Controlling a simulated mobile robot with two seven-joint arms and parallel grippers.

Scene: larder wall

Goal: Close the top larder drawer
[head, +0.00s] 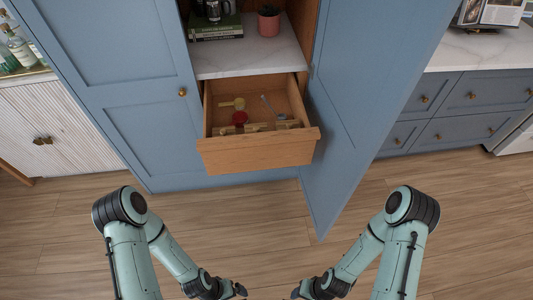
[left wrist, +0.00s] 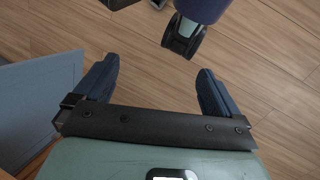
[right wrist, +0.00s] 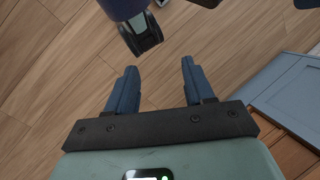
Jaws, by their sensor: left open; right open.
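The top larder drawer (head: 256,152) is wooden and stands pulled open below the white marble shelf in the blue larder. Inside it lie a yellowish scoop, a red round item, a spoon-like utensil and some low dividers. My left gripper (left wrist: 155,85) is open and empty, and its hand shows at the bottom of the head view (head: 240,291). My right gripper (right wrist: 155,88) is open and empty, with its hand at the bottom of the head view (head: 297,292). Both hands are well in front of the drawer, touching nothing.
The larder's right door (head: 365,90) is swung open beside the drawer. The left door panel (head: 140,110) has a brass knob. Wooden floor (head: 235,220) in front of the drawer is clear.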

